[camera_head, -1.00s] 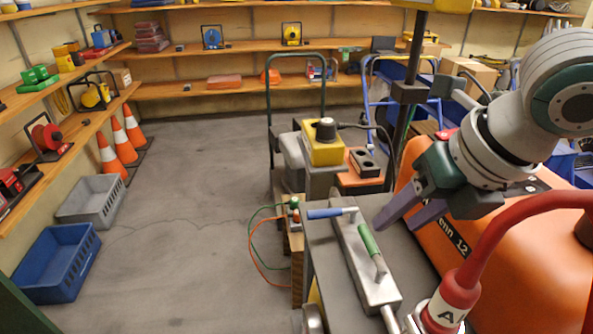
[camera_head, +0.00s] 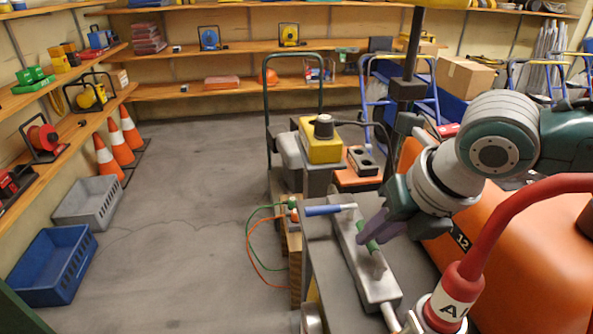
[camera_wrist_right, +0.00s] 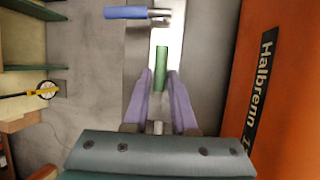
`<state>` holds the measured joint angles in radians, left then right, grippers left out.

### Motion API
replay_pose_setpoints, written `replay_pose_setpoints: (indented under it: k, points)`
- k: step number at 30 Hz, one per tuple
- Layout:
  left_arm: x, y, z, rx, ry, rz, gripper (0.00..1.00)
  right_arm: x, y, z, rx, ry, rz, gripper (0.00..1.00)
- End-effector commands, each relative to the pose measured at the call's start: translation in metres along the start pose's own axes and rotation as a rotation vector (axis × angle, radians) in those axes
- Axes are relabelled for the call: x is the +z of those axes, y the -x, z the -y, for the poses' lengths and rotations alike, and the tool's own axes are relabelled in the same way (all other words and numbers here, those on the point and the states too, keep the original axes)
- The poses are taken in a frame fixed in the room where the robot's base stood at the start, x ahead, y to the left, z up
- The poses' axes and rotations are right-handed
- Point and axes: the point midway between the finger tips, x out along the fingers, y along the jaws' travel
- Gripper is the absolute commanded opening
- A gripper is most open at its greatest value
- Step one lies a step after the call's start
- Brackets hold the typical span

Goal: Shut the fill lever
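A grey metal block (camera_head: 362,262) carries two levers; I cannot tell which is the fill lever. The blue-handled lever (camera_head: 324,210) points left, across the block; it also shows in the wrist view (camera_wrist_right: 126,12). The green-handled lever (camera_head: 370,244) lies along the block and shows in the wrist view (camera_wrist_right: 161,66). My right gripper (camera_head: 366,231) is over the green lever. In the wrist view its purple fingers (camera_wrist_right: 162,76) stand open on either side of the green handle's near end. I cannot tell whether they touch it. My left gripper is not in view.
A large orange tank (camera_head: 520,235) stands close right of the block, with a red hose (camera_head: 510,215) curving in front. A yellow box with a dark knob (camera_head: 321,141) stands behind. Green and orange hoses (camera_head: 254,245) hang at left.

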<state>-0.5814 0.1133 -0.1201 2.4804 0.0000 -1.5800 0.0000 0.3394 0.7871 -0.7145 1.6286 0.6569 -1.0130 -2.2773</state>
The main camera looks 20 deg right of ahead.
Motion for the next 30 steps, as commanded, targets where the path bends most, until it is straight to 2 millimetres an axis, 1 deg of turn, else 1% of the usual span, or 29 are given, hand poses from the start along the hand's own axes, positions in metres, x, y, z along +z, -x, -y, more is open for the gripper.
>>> replay_pose_setpoints:
  k: [1,6,30]
  points:
    - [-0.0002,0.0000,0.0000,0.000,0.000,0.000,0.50,0.0000,0.0001,0.0001,0.000,0.000,0.000,0.18]
    - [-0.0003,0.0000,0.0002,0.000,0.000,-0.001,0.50,-0.0001,0.0001,0.0001,0.000,0.000,0.000,0.00]
    - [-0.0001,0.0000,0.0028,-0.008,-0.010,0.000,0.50,-0.0001,0.0002,0.0001,0.000,0.000,0.000,0.00]
